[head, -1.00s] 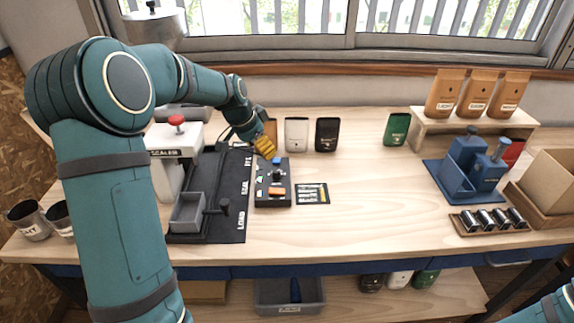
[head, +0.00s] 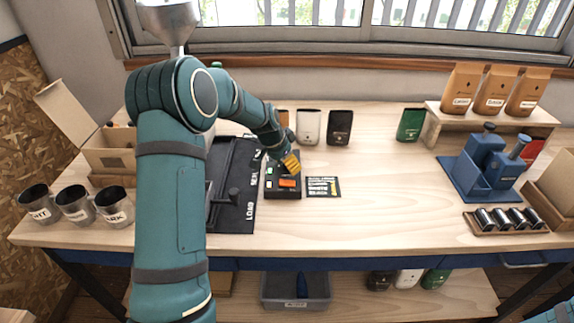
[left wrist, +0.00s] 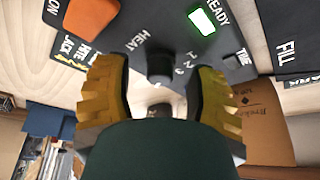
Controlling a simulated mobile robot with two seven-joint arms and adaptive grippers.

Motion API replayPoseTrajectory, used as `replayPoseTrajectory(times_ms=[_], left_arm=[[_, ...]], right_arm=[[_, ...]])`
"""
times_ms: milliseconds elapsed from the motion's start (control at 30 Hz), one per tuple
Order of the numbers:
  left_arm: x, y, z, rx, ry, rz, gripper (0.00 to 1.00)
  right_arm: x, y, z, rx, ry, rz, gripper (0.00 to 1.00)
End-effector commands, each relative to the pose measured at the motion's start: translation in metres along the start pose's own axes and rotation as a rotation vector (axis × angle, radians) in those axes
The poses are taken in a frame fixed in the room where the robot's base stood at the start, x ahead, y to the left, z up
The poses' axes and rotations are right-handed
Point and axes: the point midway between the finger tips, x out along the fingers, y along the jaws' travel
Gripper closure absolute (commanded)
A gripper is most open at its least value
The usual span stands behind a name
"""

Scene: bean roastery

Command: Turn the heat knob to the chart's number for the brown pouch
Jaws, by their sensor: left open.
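The dark control box (head: 271,190) sits on the bench with an orange switch (head: 287,183). In the left wrist view, the black heat knob (left wrist: 160,66) stands beside the HEAT lettering, with the orange switch (left wrist: 90,16) and a lit green window (left wrist: 201,19) nearby. My left gripper (head: 291,163) is over the box, with yellow fingers open on either side of the knob and gaps visible. The dark chart card (head: 322,186) lies right of the box, its text too small to read. The brown pouch (head: 283,117) is partly hidden behind my left arm. My right gripper is out of view.
A white pouch (head: 309,127), black pouch (head: 339,128) and green pouch (head: 410,124) stand along the back. Metal cups (head: 74,205) are at left. A blue two-part device (head: 480,165) stands at right. The bench right of the chart is clear.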

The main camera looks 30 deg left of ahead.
Motion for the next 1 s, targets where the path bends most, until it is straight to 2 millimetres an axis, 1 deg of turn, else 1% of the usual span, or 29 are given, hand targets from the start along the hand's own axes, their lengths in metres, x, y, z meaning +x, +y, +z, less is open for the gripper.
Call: replayPoseTrajectory(times_ms=[100, 367, 400, 467, 500, 533, 567, 1000], left_arm=[[0.005, 0.0001, 0.0003, 0.0, -0.001, 0.0, 0.44], [0.0052, 0.0001, 0.0002, 0.0, -0.001, 0.0, 0.44], [0.0052, 0.0001, 0.0002, 0.0, -0.001, 0.0, 0.52], [0.0052, 0.0001, 0.0002, 0.0, -0.001, 0.0, 0.73], [0.0052, 0.0002, 0.0002, 0.0, -0.001, 0.0, 0.87], [0.0052, 0.0002, 0.0002, 0.0, -0.001, 0.0, 0.97], [0.0051, 0.0002, 0.0002, 0.0, -0.001, 0.0, 1.0], [0.0054, 0.0007, 0.0002, -0.014, -0.002, -0.005, 1.0]], right_arm=[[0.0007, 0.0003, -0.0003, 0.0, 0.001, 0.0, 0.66], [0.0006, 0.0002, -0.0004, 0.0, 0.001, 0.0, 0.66], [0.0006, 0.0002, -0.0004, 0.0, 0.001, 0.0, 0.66], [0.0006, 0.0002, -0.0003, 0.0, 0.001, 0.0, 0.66], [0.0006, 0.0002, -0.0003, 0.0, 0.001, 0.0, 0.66], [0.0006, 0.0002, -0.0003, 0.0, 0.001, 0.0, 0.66], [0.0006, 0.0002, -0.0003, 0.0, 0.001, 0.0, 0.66], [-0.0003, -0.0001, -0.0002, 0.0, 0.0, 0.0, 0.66]])
